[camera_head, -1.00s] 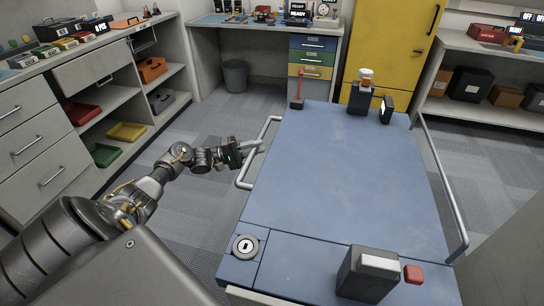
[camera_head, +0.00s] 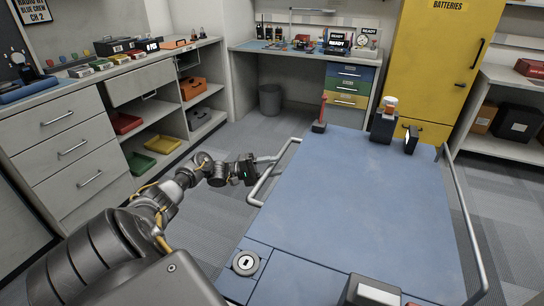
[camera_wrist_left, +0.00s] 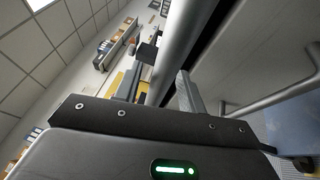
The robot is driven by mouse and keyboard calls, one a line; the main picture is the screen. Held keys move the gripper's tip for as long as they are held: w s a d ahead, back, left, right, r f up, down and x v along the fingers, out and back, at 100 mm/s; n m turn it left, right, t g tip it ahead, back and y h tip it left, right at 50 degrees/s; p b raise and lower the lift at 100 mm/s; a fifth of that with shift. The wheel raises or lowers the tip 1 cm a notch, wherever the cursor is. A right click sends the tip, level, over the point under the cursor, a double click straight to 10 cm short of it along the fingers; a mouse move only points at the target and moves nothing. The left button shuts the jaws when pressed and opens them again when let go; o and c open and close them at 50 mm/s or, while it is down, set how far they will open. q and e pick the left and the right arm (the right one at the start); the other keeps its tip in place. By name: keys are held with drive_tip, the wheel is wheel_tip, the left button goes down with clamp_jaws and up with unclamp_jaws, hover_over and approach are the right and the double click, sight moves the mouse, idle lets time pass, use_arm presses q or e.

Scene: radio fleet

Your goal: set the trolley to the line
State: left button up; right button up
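The trolley (camera_head: 350,205) has a blue top and a grey rail on each side, and fills the middle and right of the head view. My left gripper (camera_head: 272,159) is at the trolley's left rail (camera_head: 259,186). In the left wrist view the rail (camera_wrist_left: 176,42) runs between the two fingers (camera_wrist_left: 163,85), which sit close on both sides of it, so the gripper looks shut on it. My right gripper is not in view. No line on the floor can be made out; the trolley hides much of the floor.
A red upright part (camera_head: 321,112) and black devices (camera_head: 384,127) stand at the trolley's far edge. Beyond are a workbench (camera_head: 262,48), a bin (camera_head: 270,100) and a yellow cabinet (camera_head: 431,65). Drawers (camera_head: 65,130) line the left. Grey floor (camera_head: 215,150) is clear between.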

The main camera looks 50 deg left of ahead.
use_arm(q)
drive_tip(key=shift+s+a+f, duration=0.1)
drive_tip(key=shift+s, duration=0.05)
drive_tip(key=b+v, duration=0.3)
drive_tip(key=v, duration=0.7)
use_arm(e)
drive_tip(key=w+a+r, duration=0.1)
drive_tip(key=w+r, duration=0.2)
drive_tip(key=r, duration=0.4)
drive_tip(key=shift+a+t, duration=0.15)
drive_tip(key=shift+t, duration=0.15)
use_arm(q)
drive_tip(key=shift+s+a, duration=0.1)
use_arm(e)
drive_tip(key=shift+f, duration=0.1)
